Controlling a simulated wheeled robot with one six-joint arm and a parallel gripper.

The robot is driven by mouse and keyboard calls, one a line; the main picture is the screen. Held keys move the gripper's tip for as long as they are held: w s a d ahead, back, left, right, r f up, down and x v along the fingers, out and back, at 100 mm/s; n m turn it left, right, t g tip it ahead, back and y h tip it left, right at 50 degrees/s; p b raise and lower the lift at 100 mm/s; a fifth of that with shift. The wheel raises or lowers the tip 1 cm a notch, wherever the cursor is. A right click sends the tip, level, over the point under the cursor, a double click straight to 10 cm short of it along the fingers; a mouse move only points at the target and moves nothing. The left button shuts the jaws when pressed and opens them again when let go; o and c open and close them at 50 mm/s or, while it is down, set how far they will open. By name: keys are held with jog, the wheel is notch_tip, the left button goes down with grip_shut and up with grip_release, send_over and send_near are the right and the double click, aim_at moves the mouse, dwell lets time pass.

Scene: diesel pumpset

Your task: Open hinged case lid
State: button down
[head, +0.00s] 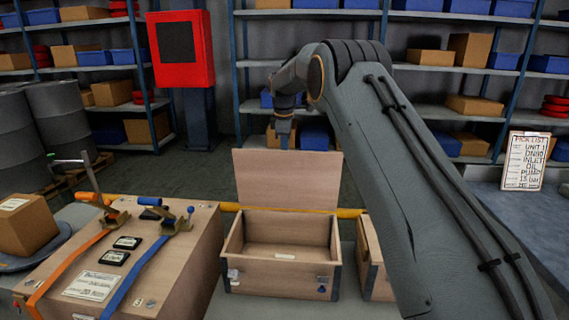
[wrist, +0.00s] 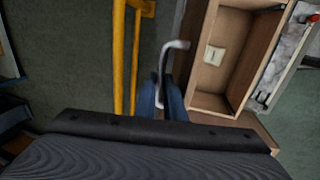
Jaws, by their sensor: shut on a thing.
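The wooden case (head: 233,272) stands open on the bench in the head view, and its inside (wrist: 206,84) shows in the wrist view. Its hinged lid (head: 288,185) stands up, roughly upright, at the back of the box. A small pale label lies inside. My gripper (head: 283,140) is at the lid's top edge, pointing down. In the wrist view its blue fingers (wrist: 162,105) are close together, with a grey bent rod (wrist: 178,46) showing at them. The exact grip on the lid is hidden.
A larger wooden crate (head: 170,265) with orange and blue straps stands to the left. Another wooden box (head: 372,262) is partly behind my arm. A yellow rail (head: 348,213) runs behind the case. A pick list (head: 526,160) stands at right.

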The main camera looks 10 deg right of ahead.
jog(key=shift+w+f+b, duration=0.2)
jog(key=shift+w+b, duration=0.05)
jog(key=shift+w, duration=0.25)
jog(key=shift+w+f+b, duration=0.2)
jog(key=shift+w+b, duration=0.05)
jog(key=shift+w, duration=0.2)
jog(key=c, duration=1.9)
grip_release()
jog(key=shift+a, duration=0.2)
jog(key=shift+c, duration=0.2)
jog(key=shift+o, duration=0.5)
jog(key=shift+w, duration=0.1)
jog(key=v, duration=0.5)
jog(key=b+v, duration=0.1)
jog(key=v, duration=0.2)
jog(key=shift+w+d+r, duration=0.1)
jog(key=shift+w+d, duration=0.05)
jog(key=shift+d, duration=0.25)
